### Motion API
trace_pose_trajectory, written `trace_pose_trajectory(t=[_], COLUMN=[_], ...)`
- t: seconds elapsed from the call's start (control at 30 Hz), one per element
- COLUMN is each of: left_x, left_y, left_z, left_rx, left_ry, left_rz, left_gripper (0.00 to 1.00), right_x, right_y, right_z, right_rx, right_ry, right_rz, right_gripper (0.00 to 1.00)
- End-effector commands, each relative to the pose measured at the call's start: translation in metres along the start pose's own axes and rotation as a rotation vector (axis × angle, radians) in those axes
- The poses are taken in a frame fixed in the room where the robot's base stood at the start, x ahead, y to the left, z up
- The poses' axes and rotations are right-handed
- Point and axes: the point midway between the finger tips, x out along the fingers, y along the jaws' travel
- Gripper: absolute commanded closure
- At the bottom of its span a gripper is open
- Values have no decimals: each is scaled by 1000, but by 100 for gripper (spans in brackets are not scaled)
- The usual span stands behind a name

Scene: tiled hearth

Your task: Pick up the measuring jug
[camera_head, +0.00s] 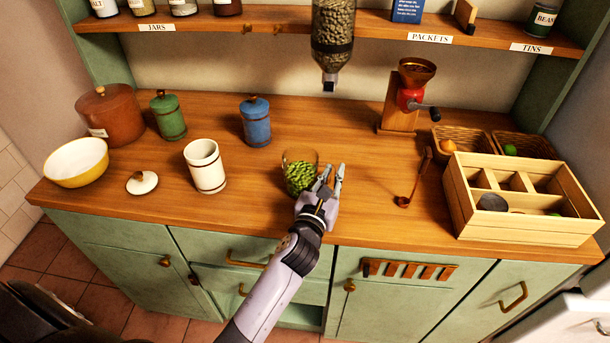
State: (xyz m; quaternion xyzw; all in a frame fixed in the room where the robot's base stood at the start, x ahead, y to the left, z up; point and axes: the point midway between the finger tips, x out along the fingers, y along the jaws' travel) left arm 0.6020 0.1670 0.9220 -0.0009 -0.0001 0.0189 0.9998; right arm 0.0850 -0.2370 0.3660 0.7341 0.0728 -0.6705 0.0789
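The measuring jug (300,172) is a clear glass vessel holding green peas or pellets. It stands upright on the wooden worktop near the front edge, in the middle of the head view. My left gripper (334,172) is just to the right of the jug, with its fingertips pointing away from me. The fingers are apart, with a narrow gap and nothing clearly seen between them. The near finger overlaps the jug's lower right side in the picture; whether it touches cannot be told. Any handle on the jug is hidden or too small to see. My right gripper is not in view.
A cream canister (205,166) stands left of the jug, its lid (142,183) beside it. A blue canister (255,121) is behind. A scoop (414,178) and a wooden crate (521,226) lie right. A hopper (333,40) hangs above the worktop (366,221).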

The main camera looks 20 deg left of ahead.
Motion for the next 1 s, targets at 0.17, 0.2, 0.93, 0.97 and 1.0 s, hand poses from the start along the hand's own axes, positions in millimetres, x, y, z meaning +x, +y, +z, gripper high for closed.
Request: trace_pose_trajectory(t=[0.17,0.2,0.93,0.97,1.0], left_x=[0,0,0,0,0], left_y=[0,0,0,0,0], left_z=[0,0,0,0,0], left_rx=[0,0,0,0,0], left_ry=[0,0,1,1,1], left_rz=[0,0,1,1,1], left_gripper=[96,99,100,100,100], right_x=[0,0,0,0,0], right_y=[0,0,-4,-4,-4], right_z=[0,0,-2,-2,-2], right_rx=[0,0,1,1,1], right_ry=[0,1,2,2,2], right_rz=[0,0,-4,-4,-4], right_gripper=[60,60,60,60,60])
